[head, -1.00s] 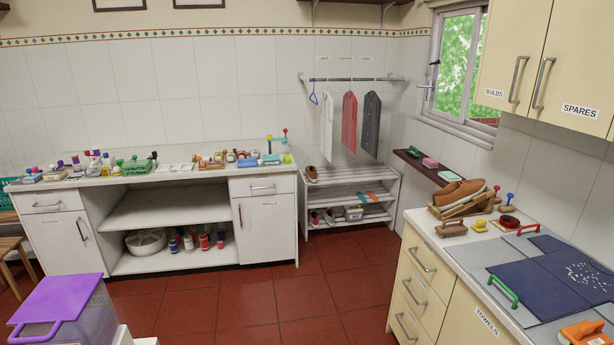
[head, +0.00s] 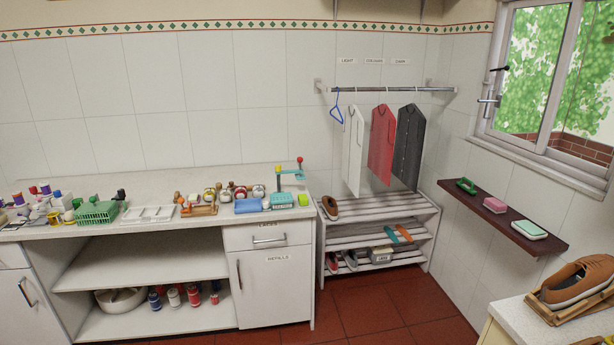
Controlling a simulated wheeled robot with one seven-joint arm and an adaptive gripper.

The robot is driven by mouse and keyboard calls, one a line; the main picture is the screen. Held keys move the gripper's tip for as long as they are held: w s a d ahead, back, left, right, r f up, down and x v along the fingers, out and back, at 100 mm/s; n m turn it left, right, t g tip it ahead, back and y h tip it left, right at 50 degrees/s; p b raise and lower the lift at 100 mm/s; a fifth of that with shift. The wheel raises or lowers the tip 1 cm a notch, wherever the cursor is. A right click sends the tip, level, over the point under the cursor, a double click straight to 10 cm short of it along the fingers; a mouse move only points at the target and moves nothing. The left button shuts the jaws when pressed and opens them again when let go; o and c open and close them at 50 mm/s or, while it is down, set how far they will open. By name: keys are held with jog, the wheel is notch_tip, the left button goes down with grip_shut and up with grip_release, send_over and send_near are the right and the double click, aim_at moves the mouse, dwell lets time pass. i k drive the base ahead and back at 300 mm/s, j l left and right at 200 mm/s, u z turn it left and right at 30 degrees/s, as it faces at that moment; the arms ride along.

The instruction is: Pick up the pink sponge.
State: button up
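A pink block that looks like the sponge (head: 495,205) lies on the dark wall shelf (head: 546,240) below the window at the right. It sits in the middle of a row on that shelf, between a green item (head: 466,186) and a pale green and white block (head: 528,230). The three are apart from each other. My gripper is not in view.
A brown shoe on a wooden stand (head: 575,285) is on the right counter, near the shelf. A white shoe rack (head: 383,211) stands left of the shelf, under hanging shirt shapes (head: 381,145). A cluttered white counter (head: 160,172) fills the left. Red floor is clear in front.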

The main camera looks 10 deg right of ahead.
aim_at(496, 206)
jog(key=i+z, duration=0.2)
jog(key=i, duration=0.3)
jog(key=i+z, duration=0.25)
jog(key=i, duration=0.3)
jog(key=i+j+z, duration=0.2)
jog(key=i, duration=0.3)
jog(key=i+j+z, duration=0.2)
jog(key=i, duration=0.3)
jog(key=i+l+z, duration=0.1)
jog(key=i+z, duration=0.25)
jog(key=i, duration=0.2)
jog(key=i+z, duration=0.35)
jog(key=i, duration=0.2)
jog(key=i+j+z, duration=0.3)
jog(key=i, duration=0.2)
jog(key=i+j+z, duration=0.35)
jog(key=i, duration=0.15)
jog(key=i+j+z, duration=0.35)
jog(key=i+j, duration=0.05)
jog(key=i, duration=0.1)
